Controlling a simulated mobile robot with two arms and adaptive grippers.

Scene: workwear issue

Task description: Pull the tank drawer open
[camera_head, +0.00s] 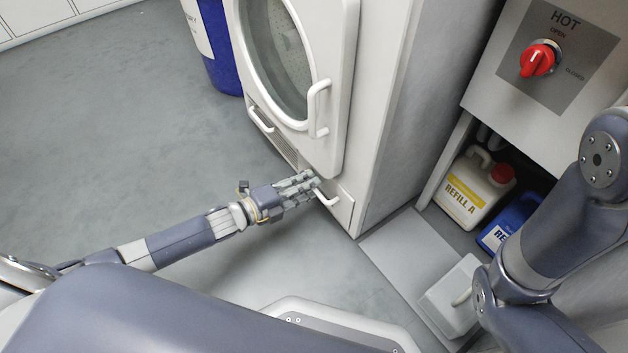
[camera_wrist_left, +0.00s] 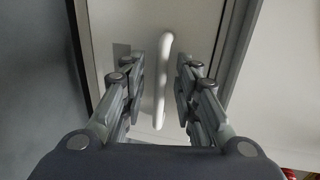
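The tank drawer (camera_head: 341,208) is a small pale panel low at the right of the white machine's front, and it looks shut. Its white bar handle (camera_head: 327,199) sticks out from it. My left gripper (camera_head: 314,180) is at the handle. In the left wrist view the handle (camera_wrist_left: 164,75) runs between the two open fingers (camera_wrist_left: 161,85), with a gap on each side. The drawer front (camera_wrist_left: 201,40) lies behind it. My right arm (camera_head: 560,225) comes in at the right, and its gripper is not in view.
The machine's round door (camera_head: 345,75) with its handle is above the drawer. A grille panel with another handle (camera_head: 261,119) is to its left. Refill A (camera_head: 472,187) and a blue canister (camera_head: 508,222) stand under the counter with the red knob (camera_head: 538,61). Floor in front is clear.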

